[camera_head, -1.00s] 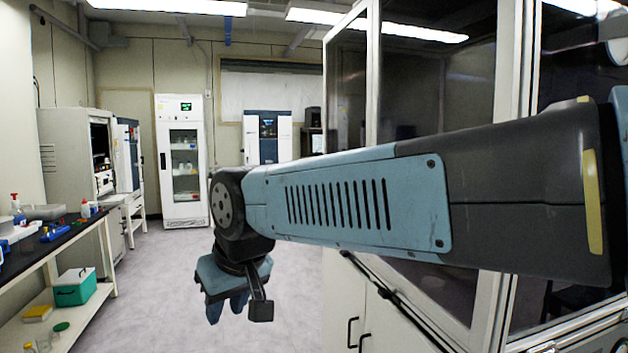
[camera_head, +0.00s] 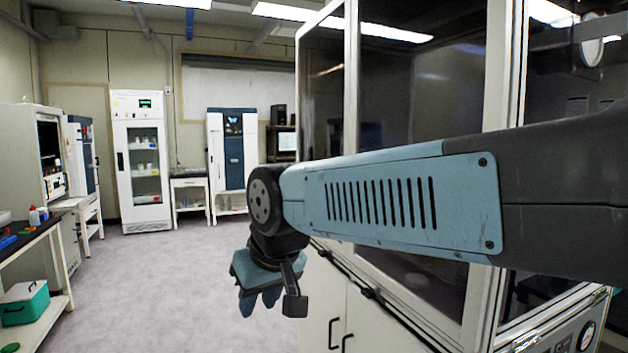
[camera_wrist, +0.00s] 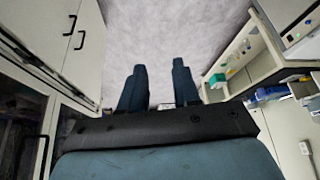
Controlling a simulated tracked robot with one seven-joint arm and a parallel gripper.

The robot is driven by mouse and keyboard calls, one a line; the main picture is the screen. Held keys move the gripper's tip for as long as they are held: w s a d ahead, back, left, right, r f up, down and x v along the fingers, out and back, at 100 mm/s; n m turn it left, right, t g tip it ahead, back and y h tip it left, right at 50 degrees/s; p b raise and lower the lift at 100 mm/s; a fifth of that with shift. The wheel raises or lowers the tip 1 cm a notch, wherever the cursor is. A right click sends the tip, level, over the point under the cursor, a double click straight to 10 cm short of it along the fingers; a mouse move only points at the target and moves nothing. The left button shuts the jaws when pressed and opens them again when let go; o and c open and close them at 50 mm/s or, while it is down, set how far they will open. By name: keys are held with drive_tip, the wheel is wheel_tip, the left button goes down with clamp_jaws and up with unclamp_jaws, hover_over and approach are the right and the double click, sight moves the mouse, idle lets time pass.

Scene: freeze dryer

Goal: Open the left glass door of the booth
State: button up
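The glass booth with silver frames (camera_head: 497,80) stands at the right in the head view, above white cabinets. A narrow glass panel (camera_head: 322,85) is at its left end, beside a wider dark glass panel (camera_head: 420,85). No gap shows between the panels; my arm hides their middle part, and I cannot make out a door handle on them. My gripper (camera_head: 260,305) hangs pointing down, left of the booth and apart from it. In the wrist view my gripper (camera_wrist: 160,75) has its two fingers apart, with only floor between them.
White cabinet doors (camera_head: 322,310) with black handles are below the booth; they also show in the wrist view (camera_wrist: 88,45). A lab bench (camera_head: 45,240) with a teal box (camera_head: 24,303) is at the left. A white glass-front fridge (camera_head: 142,160) stands behind. The floor between is clear.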

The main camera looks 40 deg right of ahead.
drive_tip(key=w+d+r+m+g+h, duration=0.4)
drive_tip(key=w+d+m+h, duration=0.5)
drive_tip(key=w+d, duration=0.8)
drive_tip(key=w+d+r+m+g+h, duration=0.2)
drive_tip(key=w+d+r+m+h, duration=0.55)
drive_tip(key=w+d, duration=0.95)
drive_tip(key=d, duration=0.4)
drive_tip(key=w+d+f+m+h, duration=0.1)
drive_tip(key=d, duration=0.3)
drive_tip(key=w+d+m, duration=0.1)
drive_tip(key=d, duration=0.3)
drive_tip(key=shift+f+h, duration=0.2)
drive_tip(key=shift+h, duration=0.05)
drive_tip(key=shift+a, duration=0.1)
clamp_jaws()
drive_tip(key=shift+s, duration=0.1)
